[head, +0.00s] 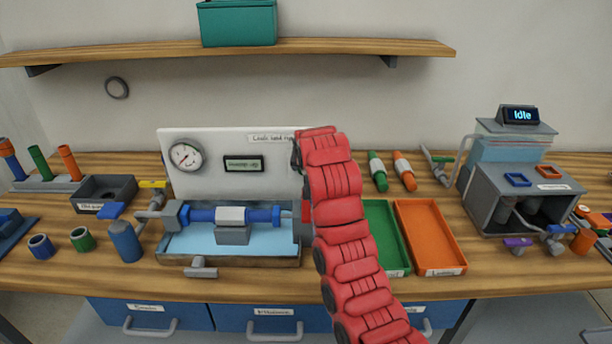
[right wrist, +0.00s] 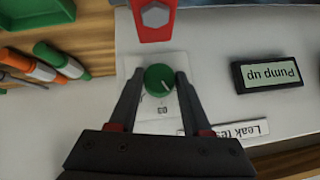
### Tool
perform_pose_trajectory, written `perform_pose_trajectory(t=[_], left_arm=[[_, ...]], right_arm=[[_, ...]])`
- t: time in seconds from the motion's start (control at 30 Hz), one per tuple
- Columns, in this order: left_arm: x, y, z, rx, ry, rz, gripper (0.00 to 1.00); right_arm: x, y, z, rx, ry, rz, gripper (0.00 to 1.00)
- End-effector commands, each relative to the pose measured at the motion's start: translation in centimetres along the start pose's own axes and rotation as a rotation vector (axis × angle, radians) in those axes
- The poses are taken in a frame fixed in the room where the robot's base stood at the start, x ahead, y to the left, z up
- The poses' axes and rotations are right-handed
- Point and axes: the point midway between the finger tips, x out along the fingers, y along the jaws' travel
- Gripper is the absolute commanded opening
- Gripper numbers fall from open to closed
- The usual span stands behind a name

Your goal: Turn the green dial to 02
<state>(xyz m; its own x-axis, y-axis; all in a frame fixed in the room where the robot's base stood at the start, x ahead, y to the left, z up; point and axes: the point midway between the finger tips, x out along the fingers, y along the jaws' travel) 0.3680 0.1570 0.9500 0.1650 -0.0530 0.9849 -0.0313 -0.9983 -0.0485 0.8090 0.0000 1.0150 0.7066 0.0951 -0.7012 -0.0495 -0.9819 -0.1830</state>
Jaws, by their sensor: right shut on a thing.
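The green dial (right wrist: 159,79) sits on a white panel in the right wrist view, which shows the panel upside down. Its pale pointer line slants toward the lower right of that picture, beside a small printed mark (right wrist: 162,110) too small to read surely. My right gripper (right wrist: 160,74) is shut on the dial, one finger on each side. In the head view my red right arm covers the dial and most of the gripper. My left gripper is not in view.
The white panel (head: 210,155) also carries a gauge (head: 186,155) and a display (head: 243,164). A red part with a grey hex head (right wrist: 155,16) lies close to the dial. Green (head: 383,230) and orange (head: 431,236) trays stand right of the rig.

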Motion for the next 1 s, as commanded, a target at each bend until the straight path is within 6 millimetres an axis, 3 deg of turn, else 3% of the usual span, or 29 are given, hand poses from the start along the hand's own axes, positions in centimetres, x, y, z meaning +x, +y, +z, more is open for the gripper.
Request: perform_pose_trajectory(t=[0.1,0.4,1.0], left_arm=[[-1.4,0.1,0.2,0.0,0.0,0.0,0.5],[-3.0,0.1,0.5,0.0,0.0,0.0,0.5],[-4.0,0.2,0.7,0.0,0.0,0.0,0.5]], right_arm=[[0.4,-0.2,0.5,-0.081,0.002,0.079,0.0],[0.3,-0.3,0.5,-0.256,0.013,0.255,0.0],[0.3,-0.4,0.3,-0.404,0.024,0.404,0.0]])
